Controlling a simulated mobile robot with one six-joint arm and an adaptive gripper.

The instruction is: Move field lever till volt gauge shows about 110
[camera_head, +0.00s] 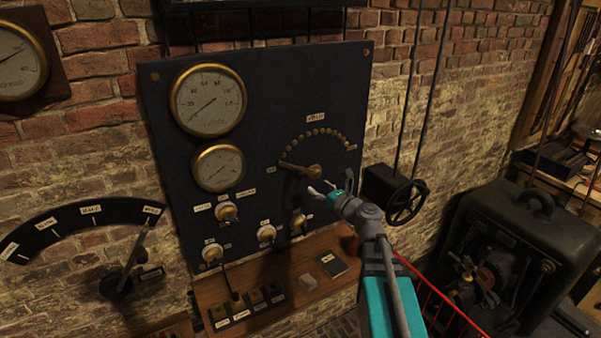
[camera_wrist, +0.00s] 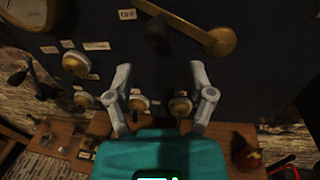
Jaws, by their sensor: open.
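The field lever (camera_head: 298,169) is a brass arm on the dark panel, under an arc of brass studs. It points left from its round hub, near the arc's left end. It also shows at the top of the wrist view (camera_wrist: 185,24). The large upper gauge (camera_head: 208,100) has its needle pointing lower left, near the low end. A smaller gauge (camera_head: 219,168) sits below it. Their lettering is too small to tell which reads volts. My gripper (camera_head: 320,188) is open and empty, just below the lever's hub and apart from the lever. In the wrist view its fingers (camera_wrist: 160,72) are spread below the lever.
Several brass knobs (camera_head: 266,233) line the lower panel. A wooden shelf (camera_head: 275,291) juts out below. A black handwheel (camera_head: 406,202) is at right, beside a dark machine (camera_head: 510,250). Another lever (camera_head: 133,262) with a curved scale is on the left wall.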

